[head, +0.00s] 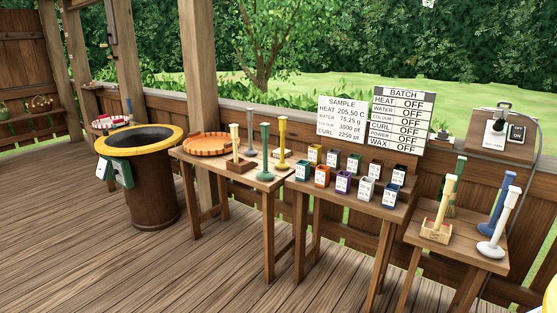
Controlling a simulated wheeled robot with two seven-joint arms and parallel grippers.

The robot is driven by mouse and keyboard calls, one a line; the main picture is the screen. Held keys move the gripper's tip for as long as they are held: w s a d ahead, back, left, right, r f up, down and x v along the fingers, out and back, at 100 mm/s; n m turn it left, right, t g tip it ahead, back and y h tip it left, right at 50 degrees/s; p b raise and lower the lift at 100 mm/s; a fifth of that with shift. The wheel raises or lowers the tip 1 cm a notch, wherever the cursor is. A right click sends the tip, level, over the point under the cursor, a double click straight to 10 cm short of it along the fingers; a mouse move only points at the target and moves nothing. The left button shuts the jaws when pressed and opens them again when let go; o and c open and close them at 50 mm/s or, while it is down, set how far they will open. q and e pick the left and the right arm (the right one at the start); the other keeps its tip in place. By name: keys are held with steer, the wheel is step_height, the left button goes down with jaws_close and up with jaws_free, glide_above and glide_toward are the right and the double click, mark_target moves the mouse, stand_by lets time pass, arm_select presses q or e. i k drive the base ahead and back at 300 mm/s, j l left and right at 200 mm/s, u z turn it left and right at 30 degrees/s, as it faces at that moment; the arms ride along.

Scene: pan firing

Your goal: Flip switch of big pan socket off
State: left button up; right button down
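The big pan socket (494,141) is a light plate on the wooden back wall at the far right, with small lettering that seems to read "BIG PAN". Neither of my grippers shows in the head view.
A sample board (341,119) and a batch board (401,119) reading OFF stand behind a table of small coloured boxes. A right table (430,262) with tall-handled tools stands below the socket. A yellow-rimmed barrel (150,190) is left. The front plank floor (150,275) is clear.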

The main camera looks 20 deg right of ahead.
mark_target(518, 131)
steer(key=i+l+z, duration=0.25)
steer(key=i+z, duration=0.2)
steer(key=i+l+z, duration=0.1)
steer(key=i+z, duration=0.3)
steer(key=i, duration=0.15)
steer(key=i+z, duration=0.45)
steer(key=i+l, duration=0.1)
steer(key=i, duration=0.25)
